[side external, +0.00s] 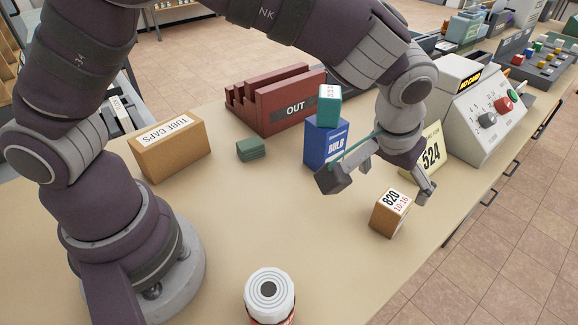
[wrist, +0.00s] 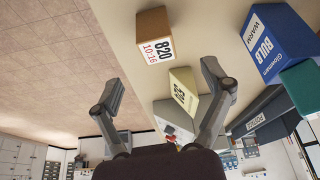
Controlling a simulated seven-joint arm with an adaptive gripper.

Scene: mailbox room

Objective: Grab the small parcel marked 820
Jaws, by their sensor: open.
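The small parcel marked 820 (side external: 390,212) is a brown cardboard box with a white label reading 820 and 10:16. It stands on the table near the right edge. In the wrist view the parcel (wrist: 155,36) is at the top centre, beyond the fingertips. My gripper (side external: 381,186) is open and empty, its fingers spread wide above and behind the parcel in the side view. In the wrist view the gripper (wrist: 165,86) shows both fingers apart, with nothing between them touching either one.
A blue bulb box (side external: 325,145) with a teal box (side external: 328,106) on top stands beside my gripper's left finger. A yellow 524 card (side external: 431,152) and a control box (side external: 470,118) stand behind. A can (side external: 270,292) is in front. Table left of the parcel is clear.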

